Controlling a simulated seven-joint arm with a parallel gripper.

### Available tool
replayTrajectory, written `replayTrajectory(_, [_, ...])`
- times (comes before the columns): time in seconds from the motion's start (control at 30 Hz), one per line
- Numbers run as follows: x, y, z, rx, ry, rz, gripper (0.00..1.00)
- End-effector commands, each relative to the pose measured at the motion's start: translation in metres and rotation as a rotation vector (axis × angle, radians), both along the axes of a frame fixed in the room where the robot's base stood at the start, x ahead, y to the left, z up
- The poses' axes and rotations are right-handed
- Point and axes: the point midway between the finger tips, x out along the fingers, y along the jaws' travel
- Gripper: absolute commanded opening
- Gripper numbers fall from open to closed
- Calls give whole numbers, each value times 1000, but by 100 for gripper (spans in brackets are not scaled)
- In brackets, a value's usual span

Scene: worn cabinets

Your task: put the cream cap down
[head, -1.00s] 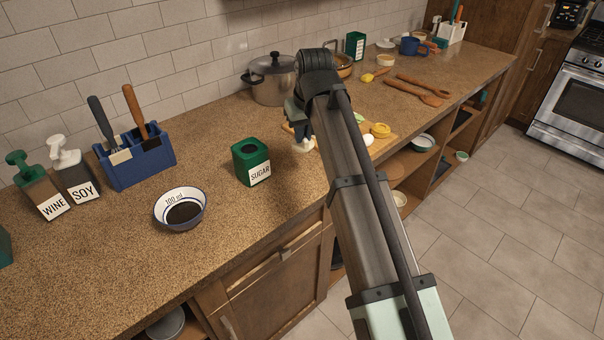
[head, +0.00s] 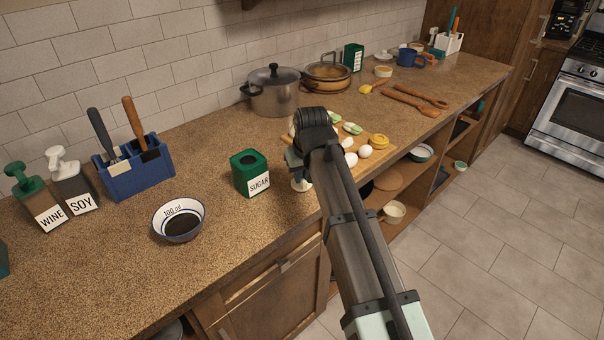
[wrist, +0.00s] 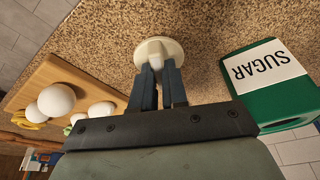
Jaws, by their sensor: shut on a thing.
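The cream cap (wrist: 158,49) is a round pale disc with a knob on top. My gripper (wrist: 158,73) is shut on the knob, as the wrist view shows. In the head view the cap (head: 301,185) shows just below my gripper (head: 298,168), partly hidden by it, at the counter's front part. It is to the right of the green sugar canister (head: 250,173), apart from it. I cannot tell whether the cap touches the counter. The open-topped sugar canister also shows at the right in the wrist view (wrist: 266,80).
A wooden board (wrist: 50,77) with eggs lies close on the other side of the cap. A bowl (head: 180,220) with dark contents stands to the left of the canister. A steel pot (head: 274,95) stands behind. The speckled counter (head: 225,250) is clear toward its front left edge.

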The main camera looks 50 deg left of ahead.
Motion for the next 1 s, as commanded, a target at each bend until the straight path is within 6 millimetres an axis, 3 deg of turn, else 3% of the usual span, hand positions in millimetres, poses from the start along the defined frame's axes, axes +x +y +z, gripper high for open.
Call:
replayTrajectory(0.3, [0, 0, -3, -1, 0, 0, 0])
replayTrajectory(0.33, [0, 0, -3, 0, 0, 0, 16])
replayTrajectory(0.57, [0, 0, -2, -1, 0, 0, 38])
replayTrajectory(0.83, [0, 0, -2, 0, 0, 0, 39])
replayTrajectory(1.0, [-1, -2, 9, 0, 0, 0, 39])
